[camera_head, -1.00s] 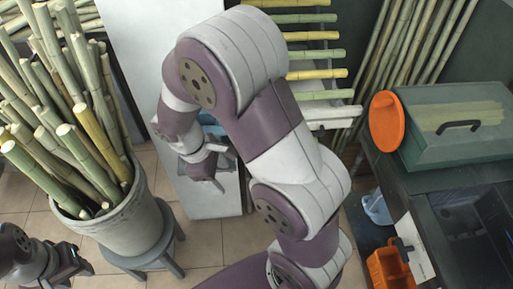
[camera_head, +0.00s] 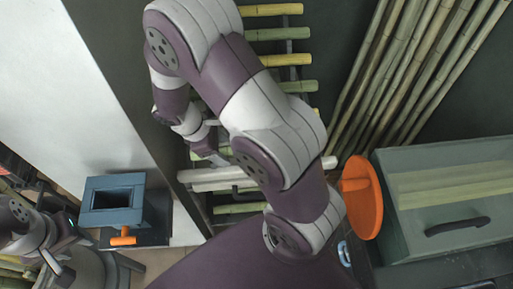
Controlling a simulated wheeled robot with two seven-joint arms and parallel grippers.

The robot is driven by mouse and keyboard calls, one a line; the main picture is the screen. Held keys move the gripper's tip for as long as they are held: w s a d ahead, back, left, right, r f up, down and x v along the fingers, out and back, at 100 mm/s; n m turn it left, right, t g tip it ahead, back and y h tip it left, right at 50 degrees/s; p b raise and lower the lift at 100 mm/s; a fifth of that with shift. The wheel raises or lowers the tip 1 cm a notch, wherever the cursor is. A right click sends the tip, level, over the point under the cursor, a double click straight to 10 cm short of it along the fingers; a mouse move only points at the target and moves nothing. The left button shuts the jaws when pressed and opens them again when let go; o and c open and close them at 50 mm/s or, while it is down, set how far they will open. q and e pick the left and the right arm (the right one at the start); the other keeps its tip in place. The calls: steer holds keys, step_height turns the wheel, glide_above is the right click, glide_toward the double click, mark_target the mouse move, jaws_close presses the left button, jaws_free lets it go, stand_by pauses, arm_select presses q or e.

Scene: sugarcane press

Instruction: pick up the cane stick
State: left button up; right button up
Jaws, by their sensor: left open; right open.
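Several green and yellow cane sticks lie level, one above another, on a rack at top centre, including a yellow stick (camera_head: 285,60) and a green stick (camera_head: 276,33). My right arm crosses in front and hides their left parts. My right gripper (camera_head: 213,152) is open just left of the rack's lower sticks, above two pale whitish bars (camera_head: 210,180); whether it touches anything is unclear. Another green stick (camera_head: 240,208) shows below the bars. My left gripper (camera_head: 64,250) is open at the lower left, away from the rack.
A blue-grey box with an open top (camera_head: 113,198) and an orange handle (camera_head: 123,237) stands at lower left. Tall canes (camera_head: 415,70) lean on the back wall. An orange disc (camera_head: 361,197) and a green case (camera_head: 455,200) are at right. A white panel (camera_head: 80,90) fills the upper left.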

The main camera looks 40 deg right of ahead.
steer(key=shift+d+f, duration=0.25)
steer(key=shift+f, duration=0.3)
steer(key=shift+d, duration=0.2)
steer(key=shift+a, duration=0.1)
jaws_close()
